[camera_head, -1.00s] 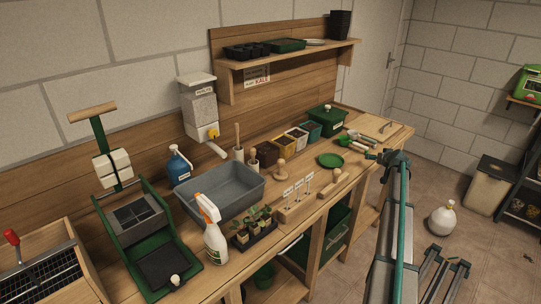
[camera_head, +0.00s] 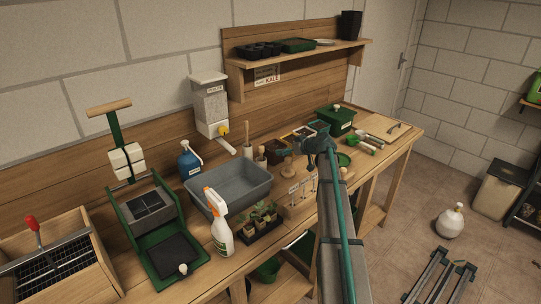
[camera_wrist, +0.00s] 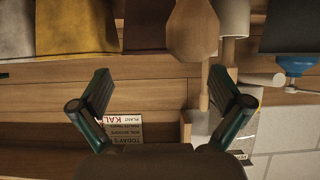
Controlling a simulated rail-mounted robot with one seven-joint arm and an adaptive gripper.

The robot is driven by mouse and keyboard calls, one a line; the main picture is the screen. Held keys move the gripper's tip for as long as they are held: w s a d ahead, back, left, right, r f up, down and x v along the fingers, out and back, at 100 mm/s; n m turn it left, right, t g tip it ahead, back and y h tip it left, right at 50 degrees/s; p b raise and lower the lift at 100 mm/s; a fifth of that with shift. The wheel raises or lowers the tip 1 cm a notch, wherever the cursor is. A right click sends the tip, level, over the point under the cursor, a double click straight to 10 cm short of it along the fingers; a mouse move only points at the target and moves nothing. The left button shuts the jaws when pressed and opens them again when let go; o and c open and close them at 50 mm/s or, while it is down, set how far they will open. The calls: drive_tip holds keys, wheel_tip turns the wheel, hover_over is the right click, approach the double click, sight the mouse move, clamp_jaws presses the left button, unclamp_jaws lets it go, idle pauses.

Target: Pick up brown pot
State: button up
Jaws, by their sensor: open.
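The brown pot (camera_head: 273,148) stands at the back of the bench, right of the grey tub. My gripper (camera_head: 310,142) hovers over the bench to its right and covers part of the row of pots. In the wrist view the brown pot (camera_wrist: 150,24) is at the top middle, beyond the open, empty fingers of my gripper (camera_wrist: 162,88). The pot is apart from both fingers, and its edge is cut off by the frame.
A wooden tool (camera_wrist: 193,30) stands close beside the pot, partly in front of it. A yellow pot (camera_wrist: 82,25) is on its other side. The grey tub (camera_head: 228,190), spray bottle (camera_head: 220,225) and seedlings (camera_head: 260,218) are to the left. A shelf (camera_head: 300,54) hangs above.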

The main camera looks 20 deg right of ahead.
sight(275, 149)
drive_tip(key=p+x, duration=0.1)
drive_tip(key=x, duration=0.2)
drive_tip(key=shift+w+a+f, duration=0.1)
drive_tip(key=shift+w+f, duration=0.1)
drive_tip(key=shift+w, duration=0.15)
drive_tip(key=p+x, duration=0.2)
drive_tip(key=x, duration=0.2)
drive_tip(key=shift+w+p, duration=0.3)
drive_tip(key=shift+w, duration=0.1)
drive_tip(key=shift+f, duration=0.25)
drive_tip(key=c, duration=1)
drive_tip(key=shift+c, duration=0.5)
drive_tip(key=shift+r, duration=0.15)
